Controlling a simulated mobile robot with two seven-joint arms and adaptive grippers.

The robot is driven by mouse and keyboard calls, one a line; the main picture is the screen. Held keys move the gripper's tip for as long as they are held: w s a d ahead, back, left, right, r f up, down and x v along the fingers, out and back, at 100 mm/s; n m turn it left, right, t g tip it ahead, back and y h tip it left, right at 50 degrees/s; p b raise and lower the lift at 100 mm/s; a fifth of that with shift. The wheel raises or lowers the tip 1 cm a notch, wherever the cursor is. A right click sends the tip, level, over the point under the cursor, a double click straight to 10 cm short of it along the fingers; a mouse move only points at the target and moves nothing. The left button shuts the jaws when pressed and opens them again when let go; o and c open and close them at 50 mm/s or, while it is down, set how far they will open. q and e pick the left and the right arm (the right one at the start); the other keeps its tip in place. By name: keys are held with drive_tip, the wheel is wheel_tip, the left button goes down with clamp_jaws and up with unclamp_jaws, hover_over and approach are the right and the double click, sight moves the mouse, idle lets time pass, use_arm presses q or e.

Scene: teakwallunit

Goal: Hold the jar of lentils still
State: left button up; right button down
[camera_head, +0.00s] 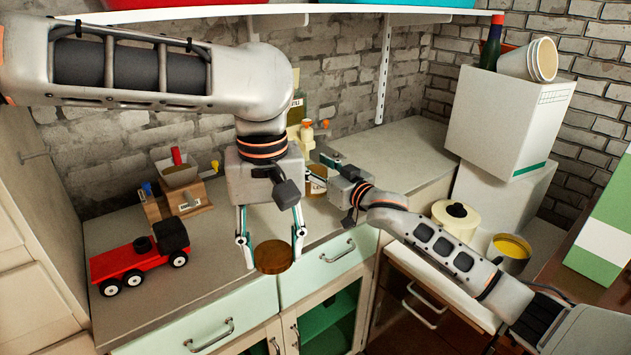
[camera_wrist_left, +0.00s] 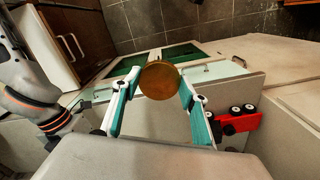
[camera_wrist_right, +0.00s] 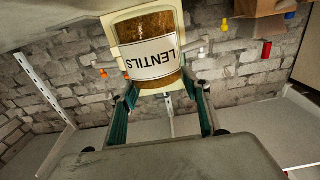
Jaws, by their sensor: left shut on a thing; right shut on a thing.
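The jar of lentils (camera_head: 317,185) is at the counter's back, partly hidden behind my right gripper in the head view. In the right wrist view the jar (camera_wrist_right: 153,52) shows brown contents and a white "LENTILS" label that reads upside down there. My right gripper (camera_head: 325,172) is shut on the jar, its fingers (camera_wrist_right: 160,92) at the jar's sides. My left gripper (camera_head: 270,245) points down near the counter's front edge, shut on a round brown lid-like disc (camera_head: 273,257). In the left wrist view the disc (camera_wrist_left: 159,80) sits between the fingertips, apart from the jar.
A red toy truck (camera_head: 138,258) stands on the counter (camera_head: 215,260) at left, with a wooden box (camera_head: 180,195) behind it. Bottles (camera_head: 307,135) stand by the brick wall. White boxes (camera_head: 505,120), a cream canister (camera_head: 456,218) and a yellow tin (camera_head: 509,252) are at right.

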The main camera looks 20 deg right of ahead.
wheel_tip(320, 180, down, 4)
drive_tip(key=shift+f, duration=0.1)
idle(0.4)
drive_tip(key=c, duration=1.5)
unclamp_jaws()
drive_tip(key=shift+f, duration=0.2)
drive_tip(key=o, duration=0.5)
drive_tip(key=shift+c, duration=0.2)
drive_tip(key=shift+r, duration=0.1)
